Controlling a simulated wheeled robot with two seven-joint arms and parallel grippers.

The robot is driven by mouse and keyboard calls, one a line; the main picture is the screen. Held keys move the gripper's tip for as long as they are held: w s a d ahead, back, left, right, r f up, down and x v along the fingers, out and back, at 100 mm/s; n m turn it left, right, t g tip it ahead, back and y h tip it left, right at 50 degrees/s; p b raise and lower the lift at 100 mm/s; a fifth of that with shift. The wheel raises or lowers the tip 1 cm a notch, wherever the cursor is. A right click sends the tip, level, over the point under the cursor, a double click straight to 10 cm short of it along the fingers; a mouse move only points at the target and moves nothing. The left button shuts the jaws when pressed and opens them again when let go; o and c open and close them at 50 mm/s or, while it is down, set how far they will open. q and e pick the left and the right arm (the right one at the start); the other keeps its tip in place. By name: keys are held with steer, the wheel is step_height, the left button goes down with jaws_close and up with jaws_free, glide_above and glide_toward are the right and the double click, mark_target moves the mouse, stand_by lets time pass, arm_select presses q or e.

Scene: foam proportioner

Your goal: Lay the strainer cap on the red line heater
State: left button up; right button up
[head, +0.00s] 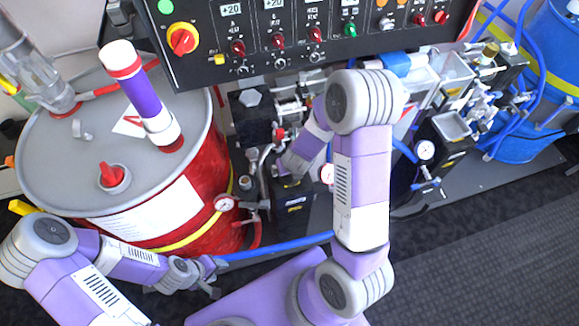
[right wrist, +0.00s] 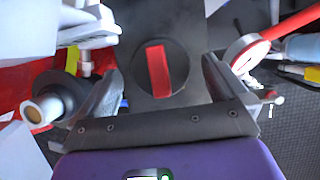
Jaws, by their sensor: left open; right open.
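In the right wrist view a round black disc with a raised red bar (right wrist: 158,70) lies flat on a dark block (right wrist: 150,20). I cannot tell whether it is the strainer cap or part of the red line heater. My right gripper (right wrist: 160,84) is open, with one finger on each side of the disc and a gap on both sides. In the head view my right arm reaches down among the machine parts beside the red drum, and its fingers are mostly hidden. My left gripper (head: 213,277) is open and empty, low in front of the drum.
The red drum (head: 190,215) with a purple pump tube (head: 146,105) stands at the left. The control panel (head: 290,40) overhangs the back. Gauges (head: 224,203) and a blue hose (head: 280,247) are close to my arms. Dark floor (head: 480,250) at the right is clear.

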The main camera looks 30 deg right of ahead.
arm_select(q)
step_height(320, 180, up, 5)
steer(key=p, duration=0.4)
arm_select(e)
steer(key=v, duration=0.9)
steer(key=shift+s+r, duration=0.2)
